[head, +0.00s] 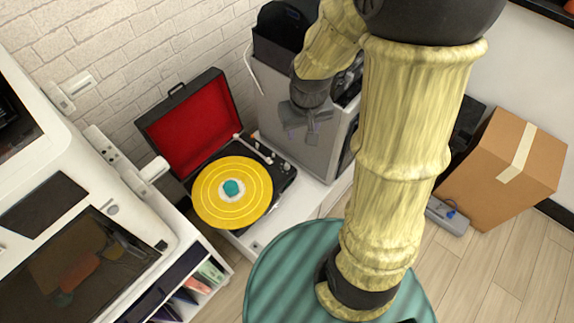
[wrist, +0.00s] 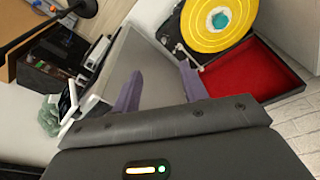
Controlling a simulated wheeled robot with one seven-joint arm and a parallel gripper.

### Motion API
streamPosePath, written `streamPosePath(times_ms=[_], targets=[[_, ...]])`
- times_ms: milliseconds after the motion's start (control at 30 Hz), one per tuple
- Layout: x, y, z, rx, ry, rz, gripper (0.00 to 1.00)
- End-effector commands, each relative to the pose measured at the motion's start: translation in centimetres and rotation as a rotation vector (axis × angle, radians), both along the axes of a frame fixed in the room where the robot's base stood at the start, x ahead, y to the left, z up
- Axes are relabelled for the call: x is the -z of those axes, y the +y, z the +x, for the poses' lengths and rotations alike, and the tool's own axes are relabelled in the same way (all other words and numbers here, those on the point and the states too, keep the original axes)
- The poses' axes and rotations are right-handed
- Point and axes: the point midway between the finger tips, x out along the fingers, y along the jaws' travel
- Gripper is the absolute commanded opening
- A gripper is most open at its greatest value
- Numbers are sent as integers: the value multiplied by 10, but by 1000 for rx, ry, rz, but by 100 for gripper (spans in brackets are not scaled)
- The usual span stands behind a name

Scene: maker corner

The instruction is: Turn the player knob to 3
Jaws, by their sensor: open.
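The record player (head: 187,181) stands open on a white surface, with a red-lined lid (head: 200,117) and a yellow record (head: 210,190) with a teal centre. Its tonearm and small controls are at the right side of the deck. I cannot clearly make out the knob or its setting. My gripper (head: 303,134) is open and empty, above and to the right of the player, in front of the grey cabinet. In the wrist view, my gripper's purple fingers (wrist: 160,88) are spread apart. The record (wrist: 215,24) and red lid (wrist: 255,75) show beyond them, not between the tips.
A grey cabinet (head: 285,105) stands close to the player's right. A large white machine (head: 70,190) is at the left, with a shelf of sleeves below. A cardboard box (head: 495,170) sits on the floor at the right. White brick wall is behind.

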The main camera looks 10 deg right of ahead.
Motion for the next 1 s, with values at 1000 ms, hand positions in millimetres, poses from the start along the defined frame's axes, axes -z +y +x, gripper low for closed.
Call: streamPosePath(times_ms=[1000], targets=[[229,0,159,-168,175,-2,43]])
